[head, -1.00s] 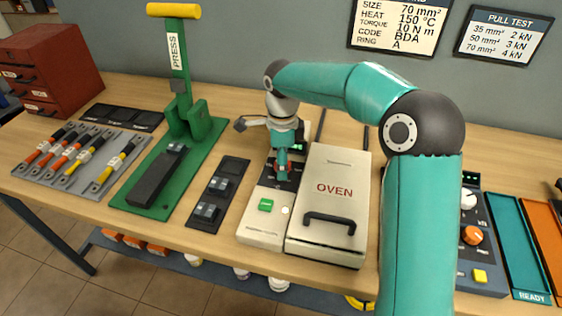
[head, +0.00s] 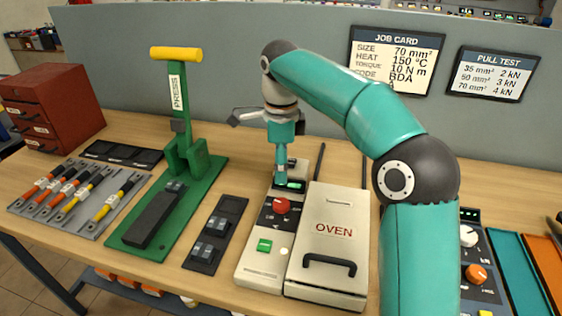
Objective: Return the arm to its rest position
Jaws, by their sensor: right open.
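My right arm reaches in from the lower right and bends over the oven (head: 334,225). Its right gripper (head: 282,172) points down above the oven's control panel (head: 262,250), near the small green display (head: 290,185). The gripper is open with nothing visible in it. The red knob (head: 281,205) on the panel is in plain sight, just below the gripper and apart from it. A green button (head: 264,246) sits lower on the panel. My left gripper is out of view.
The green press (head: 180,160) with its yellow handle stands left of the oven. A grey rack (head: 85,205) of cables and a red drawer cabinet (head: 55,105) are further left. The pull tester (head: 480,262) and a teal tray (head: 512,270) lie to the right.

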